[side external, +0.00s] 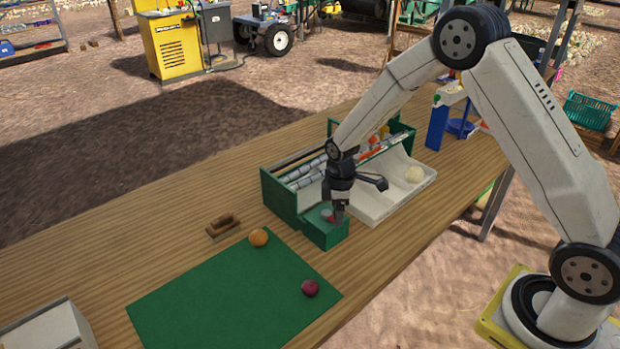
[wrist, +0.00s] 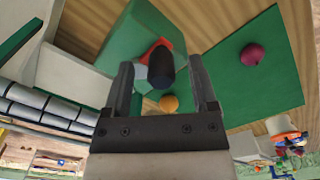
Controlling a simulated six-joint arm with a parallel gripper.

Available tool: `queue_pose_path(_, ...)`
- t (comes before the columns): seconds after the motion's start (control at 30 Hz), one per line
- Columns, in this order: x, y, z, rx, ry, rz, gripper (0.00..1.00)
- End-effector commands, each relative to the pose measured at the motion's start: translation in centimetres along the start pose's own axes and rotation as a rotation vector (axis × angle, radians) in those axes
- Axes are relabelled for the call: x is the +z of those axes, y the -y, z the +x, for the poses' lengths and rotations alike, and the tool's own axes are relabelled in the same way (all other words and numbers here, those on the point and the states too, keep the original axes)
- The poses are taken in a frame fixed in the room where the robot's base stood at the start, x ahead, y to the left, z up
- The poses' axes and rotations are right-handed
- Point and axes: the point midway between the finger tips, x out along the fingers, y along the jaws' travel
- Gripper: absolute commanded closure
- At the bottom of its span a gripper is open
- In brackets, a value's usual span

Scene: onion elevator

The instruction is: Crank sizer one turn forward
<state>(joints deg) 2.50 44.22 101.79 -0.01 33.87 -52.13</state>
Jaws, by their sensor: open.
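The sizer is a green-framed machine (side external: 283,195) with grey rollers, standing on the wooden bench. A green box (side external: 324,236) sits at its near end, and in the wrist view it fills the upper middle (wrist: 142,35). A dark cylindrical crank knob (wrist: 161,68) stands out in front of a red part (wrist: 150,46) and a pale grey hub. My gripper (side external: 338,212) is low over the green box. In the wrist view its open fingers (wrist: 162,75) stand either side of the knob, with visible gaps. The crank is mostly hidden by my gripper in the side view.
A green mat (side external: 232,293) holds an orange-brown onion (side external: 258,238) and a red onion (side external: 310,288).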

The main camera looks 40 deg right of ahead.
Motion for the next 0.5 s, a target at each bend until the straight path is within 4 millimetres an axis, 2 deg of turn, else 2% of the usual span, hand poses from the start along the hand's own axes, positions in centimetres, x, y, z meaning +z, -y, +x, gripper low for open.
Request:
queue_pose_path(0.27,0.0,0.0,-0.3,-0.001,0.001,0.0,0.25)
queue_pose_path(0.5,0.0,0.0,-1.6,0.0,0.0,0.0,0.25)
